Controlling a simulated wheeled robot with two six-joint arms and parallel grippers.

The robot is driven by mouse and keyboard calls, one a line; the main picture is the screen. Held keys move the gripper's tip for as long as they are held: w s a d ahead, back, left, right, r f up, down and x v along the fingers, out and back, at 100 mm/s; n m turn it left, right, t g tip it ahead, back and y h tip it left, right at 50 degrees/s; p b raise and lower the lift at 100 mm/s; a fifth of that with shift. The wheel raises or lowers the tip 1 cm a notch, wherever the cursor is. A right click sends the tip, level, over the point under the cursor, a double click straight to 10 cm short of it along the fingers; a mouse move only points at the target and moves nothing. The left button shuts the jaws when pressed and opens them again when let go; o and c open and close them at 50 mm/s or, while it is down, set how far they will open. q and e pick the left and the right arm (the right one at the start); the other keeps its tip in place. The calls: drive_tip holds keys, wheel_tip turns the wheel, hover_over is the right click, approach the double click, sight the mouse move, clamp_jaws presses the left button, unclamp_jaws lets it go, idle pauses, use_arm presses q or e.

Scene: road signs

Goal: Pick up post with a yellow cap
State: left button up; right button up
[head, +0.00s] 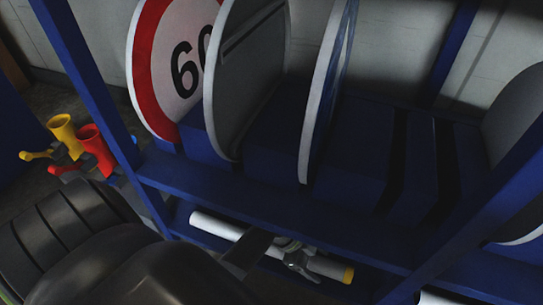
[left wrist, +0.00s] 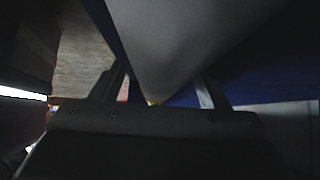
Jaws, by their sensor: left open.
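The white post (head: 218,226) lies on its side on the lower level of the blue rack. Its yellow cap (head: 348,274) points right, and a grey metal clamp (head: 297,262) sits around it near the middle. My left gripper (head: 262,252) comes in from the left and is open at the post, with a dark finger crossing in front of it. In the left wrist view a large grey rounded shape, probably the post (left wrist: 172,45), runs between the spread fingers (left wrist: 160,95). Contact cannot be told in this dark view. My right gripper is not in view.
Round signs stand in the blue rack (head: 225,200) above the post, including a red-rimmed 60 sign (head: 148,70). Blue uprights rise left and right. Yellow (head: 62,130) and red (head: 95,145) tube-like parts are at the left. Another white post end (head: 435,298) shows at the bottom right.

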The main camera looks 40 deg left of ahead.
use_arm(q)
drive_tip(key=shift+c, duration=0.3)
drive_tip(key=c, duration=1.4)
drive_tip(key=shift+r, duration=0.15)
